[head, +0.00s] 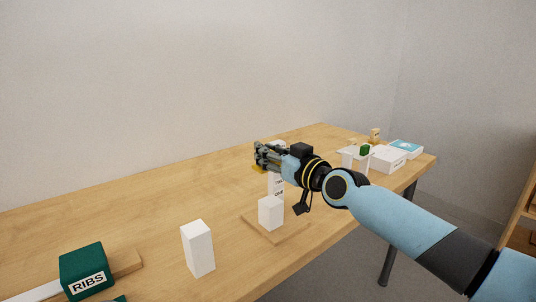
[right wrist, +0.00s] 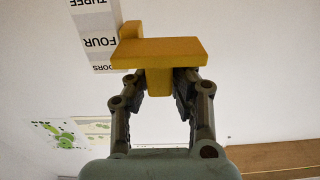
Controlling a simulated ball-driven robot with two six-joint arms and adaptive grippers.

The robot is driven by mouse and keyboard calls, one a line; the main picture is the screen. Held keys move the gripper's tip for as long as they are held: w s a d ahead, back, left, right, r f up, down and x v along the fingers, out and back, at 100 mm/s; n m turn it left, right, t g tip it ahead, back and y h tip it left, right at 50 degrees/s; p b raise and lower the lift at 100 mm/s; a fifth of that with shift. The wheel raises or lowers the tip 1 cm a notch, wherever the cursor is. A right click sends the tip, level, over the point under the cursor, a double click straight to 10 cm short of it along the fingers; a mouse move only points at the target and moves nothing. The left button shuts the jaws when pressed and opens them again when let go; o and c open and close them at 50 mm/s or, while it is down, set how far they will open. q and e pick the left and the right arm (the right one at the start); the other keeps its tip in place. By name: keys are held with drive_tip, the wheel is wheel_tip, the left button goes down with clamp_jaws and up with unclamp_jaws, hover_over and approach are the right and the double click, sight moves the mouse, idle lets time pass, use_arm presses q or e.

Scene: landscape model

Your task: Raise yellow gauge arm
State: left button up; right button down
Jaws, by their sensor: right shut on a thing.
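The yellow gauge arm (right wrist: 158,50) fills the top middle of the right wrist view as a T-shaped piece. Its stem is between the two fingers of my right gripper (right wrist: 160,88), which is shut on it. In the head view only a bit of yellow (head: 259,169) shows below the right gripper (head: 258,156). In the head view the white post (head: 278,190) is partly hidden behind my right wrist. My left gripper is not in view.
A white block (head: 271,213) stands on a wooden base (head: 263,233) in front of the post. Another white block (head: 198,250) stands nearer, left. A green RIBS box (head: 84,272) sits at the lower left. White boxes (head: 388,159) lie at the far right end. The table's left middle is clear.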

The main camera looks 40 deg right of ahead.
drive_tip(key=shift+r, duration=0.25)
drive_tip(key=c, duration=1.4)
unclamp_jaws()
drive_tip(key=shift+c, duration=0.2)
wheel_tip(320, 180, up, 10)
